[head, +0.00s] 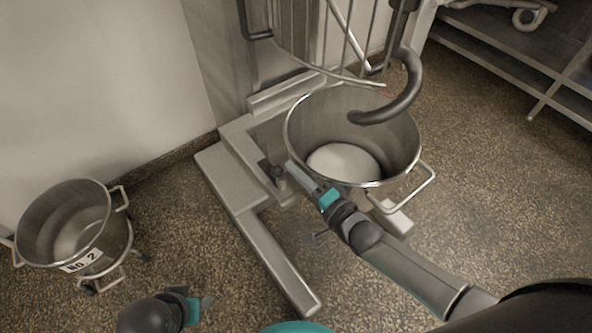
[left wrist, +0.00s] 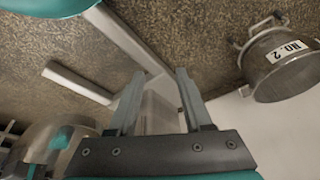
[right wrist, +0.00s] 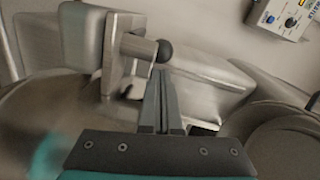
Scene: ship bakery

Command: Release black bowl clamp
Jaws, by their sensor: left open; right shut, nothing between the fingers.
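The black bowl clamp (head: 278,172) sits on the mixer's frame arm at the left side of the steel mixer bowl (head: 300,125). In the right wrist view the clamp's round black knob (right wrist: 165,52) is on a short metal bracket, just beyond the fingertips. My right gripper (head: 291,166) is shut with nothing in it, its tips close beside the clamp; contact cannot be told. Its fingers (right wrist: 159,75) show together in the right wrist view. My left gripper (head: 208,302) is low at the front, away from the clamp. Its fingers (left wrist: 157,80) are open and empty.
A second bowl labelled NO. 2 (head: 35,235) stands on a wheeled dolly at left. The mixer's dough hook (head: 405,95) hangs over the mixer bowl. A mixer leg (head: 275,260) runs forward along the floor. A steel shelf (head: 500,65) is at the right.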

